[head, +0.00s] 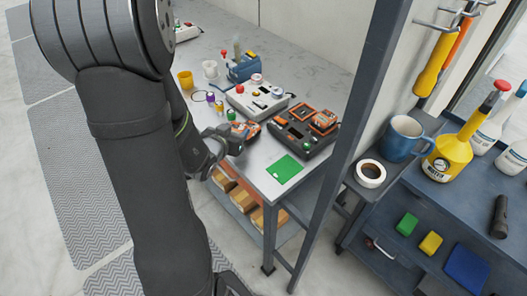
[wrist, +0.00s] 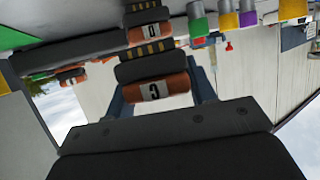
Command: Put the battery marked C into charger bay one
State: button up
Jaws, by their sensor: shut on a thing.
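The battery marked C (wrist: 160,87) is orange and black with a white label. In the wrist view it sits between the two fingers of my gripper (wrist: 160,98), which is shut on it. A second orange and black battery (wrist: 150,38) with a white label lies just beyond it; its letter is hard to read. In the head view my gripper (head: 232,143) is at the table's front edge, beside orange batteries (head: 246,129). The dark charger (head: 302,138) stands to the right of it, with orange parts on top. Its bay numbers are too small to read.
A white box with a red button (head: 258,99) stands behind the gripper. A green mat (head: 285,169) lies in front of the charger. Small coloured pots (head: 217,105) and a yellow cup (head: 186,80) stand to the left. A dark post (head: 350,140) rises at the right.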

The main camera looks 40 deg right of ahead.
jog(key=s+d+r+m+g+h, duration=0.1)
jog(key=s+d+r+m+g, duration=0.2)
jog(key=s, duration=0.5)
jog(key=s+d+r+m+g, duration=0.3)
jog(key=s+d, duration=0.1)
jog(key=s, duration=0.5)
jog(key=shift+s+d+g+h, duration=0.2)
jog(key=shift+s+g+h, duration=0.1)
jog(key=shift+g+h, duration=0.1)
jog(key=w+f, duration=0.2)
jog(key=w, duration=0.2)
jog(key=w+f, duration=0.2)
jog(key=w, duration=0.1)
jog(key=w+a+f, duration=0.1)
jog(key=w+f, duration=0.2)
jog(key=w, duration=0.1)
jog(key=shift+w+a, duration=0.1)
jog(key=shift+w, duration=0.2)
jog(key=shift+f, duration=1.8)
jog(key=shift+f, duration=0.1)
